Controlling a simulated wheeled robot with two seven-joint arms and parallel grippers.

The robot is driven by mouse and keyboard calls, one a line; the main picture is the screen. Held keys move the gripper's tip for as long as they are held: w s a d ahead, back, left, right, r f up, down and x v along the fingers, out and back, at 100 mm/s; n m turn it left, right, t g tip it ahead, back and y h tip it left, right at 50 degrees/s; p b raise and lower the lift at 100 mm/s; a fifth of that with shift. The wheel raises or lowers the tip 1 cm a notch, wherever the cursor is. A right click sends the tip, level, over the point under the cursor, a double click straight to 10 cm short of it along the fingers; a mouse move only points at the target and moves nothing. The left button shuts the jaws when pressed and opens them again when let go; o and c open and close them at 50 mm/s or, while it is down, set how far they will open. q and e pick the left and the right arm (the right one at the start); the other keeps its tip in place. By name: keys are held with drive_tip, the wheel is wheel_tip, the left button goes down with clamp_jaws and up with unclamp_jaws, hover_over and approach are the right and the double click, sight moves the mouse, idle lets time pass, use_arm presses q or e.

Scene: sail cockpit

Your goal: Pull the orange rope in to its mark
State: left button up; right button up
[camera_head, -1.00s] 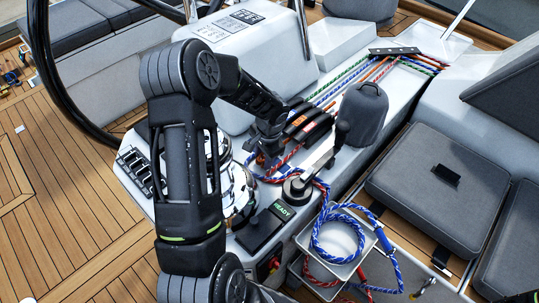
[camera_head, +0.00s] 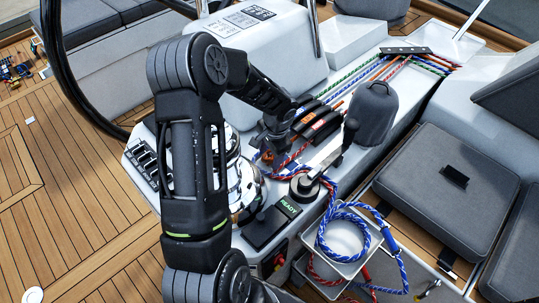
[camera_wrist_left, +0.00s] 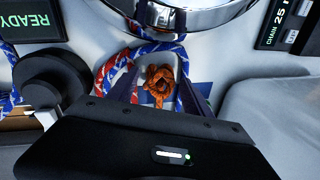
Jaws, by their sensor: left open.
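The orange rope (camera_head: 378,70) runs along the white deck toward the dark rope clutches (camera_head: 318,120). An orange rope knot or coil (camera_wrist_left: 160,85) shows in the left wrist view, close to the foot of the shiny winch (camera_wrist_left: 185,14). My left gripper (camera_wrist_left: 160,95) is open, with its fingers on either side of this orange knot; whether they touch it I cannot tell. In the head view my left gripper (camera_head: 272,150) is low beside the clutches, largely hidden by its own arm. I cannot make out the mark on the rope. My right gripper is not in view.
Blue and red ropes lie close around the fingers. A winch handle (camera_head: 326,158) stands just right of the gripper. A READY display (camera_head: 289,207) and a grey-covered winch (camera_head: 375,112) are near.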

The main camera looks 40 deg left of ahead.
sight(272, 160)
use_arm(q)
drive_tip(key=r, duration=0.2)
drive_tip(key=d+r, duration=0.1)
drive_tip(key=r, duration=0.4)
drive_tip(key=shift+s+d, duration=0.15)
drive_tip(key=shift+s, duration=0.05)
